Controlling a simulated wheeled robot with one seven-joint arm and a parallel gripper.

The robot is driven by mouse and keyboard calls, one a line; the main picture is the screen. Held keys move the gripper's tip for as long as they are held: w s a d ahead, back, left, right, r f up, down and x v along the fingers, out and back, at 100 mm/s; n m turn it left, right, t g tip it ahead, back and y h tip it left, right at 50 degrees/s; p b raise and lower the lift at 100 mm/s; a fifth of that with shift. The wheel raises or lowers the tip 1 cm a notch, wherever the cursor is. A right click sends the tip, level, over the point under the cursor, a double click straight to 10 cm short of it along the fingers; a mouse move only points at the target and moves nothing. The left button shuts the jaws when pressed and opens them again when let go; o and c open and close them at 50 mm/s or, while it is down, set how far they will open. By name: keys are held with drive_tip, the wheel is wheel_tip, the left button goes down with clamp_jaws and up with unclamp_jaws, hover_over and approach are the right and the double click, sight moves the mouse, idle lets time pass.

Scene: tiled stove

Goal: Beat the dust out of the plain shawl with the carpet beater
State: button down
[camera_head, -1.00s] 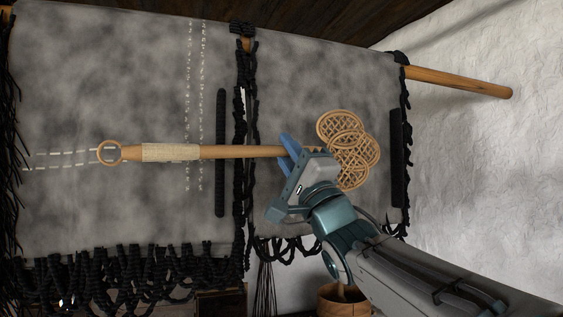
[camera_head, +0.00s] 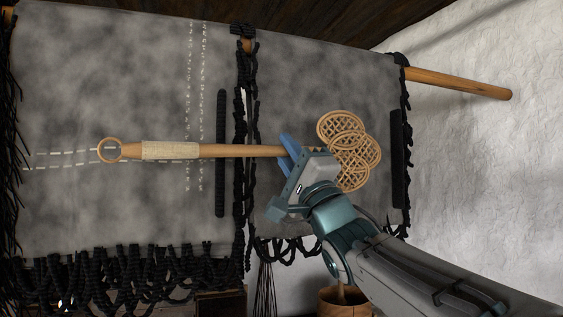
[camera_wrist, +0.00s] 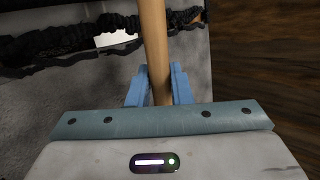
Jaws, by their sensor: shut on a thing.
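The carpet beater (camera_head: 225,151) has a wooden stick, a pale wrapped grip, a ring at its left end and a looped wicker head (camera_head: 340,128) at its right end. My gripper (camera_head: 288,150) is shut on the stick close to the head; the stick also shows between the blue fingers in the wrist view (camera_wrist: 158,88). The plain shawl (camera_head: 370,85) hangs at the right, grey with dark blotches and a black fringe. The head appears in front of it; I cannot tell whether they touch. The beater and gripper hide part of this shawl.
A second grey shawl (camera_head: 100,80) with white dashed stitching hangs at the left, behind the beater's grip. Both hang from a wooden pole (camera_head: 460,82). A wooden bucket (camera_head: 335,300) stands low behind my arm. A white wall (camera_head: 490,180) is at the right.

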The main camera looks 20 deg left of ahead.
drive_tip(key=shift+s, duration=0.1)
drive_tip(key=w+a+p, duration=0.2)
drive_tip(key=w+a, duration=0.1)
drive_tip(key=w, duration=0.2)
drive_tip(key=s+d, duration=0.1)
drive_tip(key=s+d+b, duration=0.1)
drive_tip(key=s, duration=0.1)
drive_tip(key=s+d+b, duration=0.1)
drive_tip(key=s, duration=0.1)
drive_tip(key=shift+f, duration=0.1)
drive_tip(key=shift+w, duration=0.1)
